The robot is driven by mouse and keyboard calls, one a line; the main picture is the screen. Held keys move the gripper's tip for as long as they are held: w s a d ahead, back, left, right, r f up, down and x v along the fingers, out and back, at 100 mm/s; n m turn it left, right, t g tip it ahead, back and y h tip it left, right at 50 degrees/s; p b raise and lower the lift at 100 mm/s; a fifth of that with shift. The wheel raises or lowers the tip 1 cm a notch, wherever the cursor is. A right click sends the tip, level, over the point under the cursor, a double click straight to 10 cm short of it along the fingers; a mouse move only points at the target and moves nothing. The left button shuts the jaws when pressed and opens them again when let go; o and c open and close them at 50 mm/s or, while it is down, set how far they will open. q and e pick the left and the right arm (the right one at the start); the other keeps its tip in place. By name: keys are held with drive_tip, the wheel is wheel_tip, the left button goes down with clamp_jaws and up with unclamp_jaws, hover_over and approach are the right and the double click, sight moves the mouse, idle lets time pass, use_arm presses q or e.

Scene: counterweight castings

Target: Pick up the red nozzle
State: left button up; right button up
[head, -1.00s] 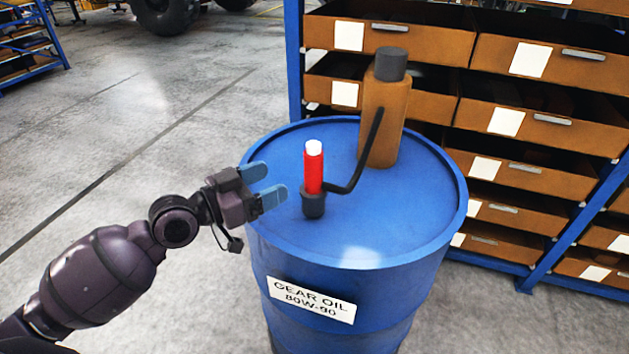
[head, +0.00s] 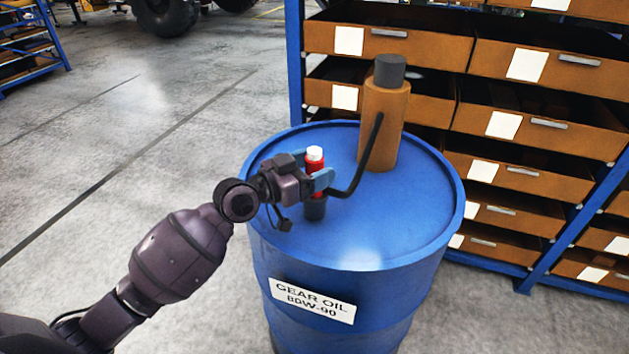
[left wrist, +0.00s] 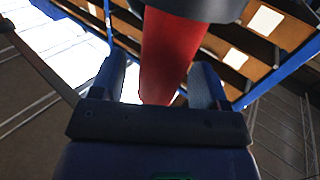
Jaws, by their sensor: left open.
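The red nozzle (head: 314,163) stands upright in a dark holder (head: 315,208) on top of the blue drum, with a white tip at its upper end. My left gripper (head: 318,174) is open, with its blue fingers on either side of the nozzle. The fingers hide part of the red body in the head view. In the left wrist view the nozzle (left wrist: 168,55) runs between the two fingers, and I cannot tell whether either finger touches it. My right gripper is not in view.
A brown canister (head: 383,125) with a grey cap stands behind the nozzle on the drum (head: 400,225). A black bent tube (head: 366,165) runs from the canister to the holder. Shelving with brown drawers (head: 520,185) stands behind and right. The drum's front top is clear.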

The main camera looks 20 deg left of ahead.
use_arm(q)
drive_tip(key=shift+w+d, duration=0.1)
drive_tip(key=c, duration=0.9)
drive_tip(key=shift+r, duration=0.1)
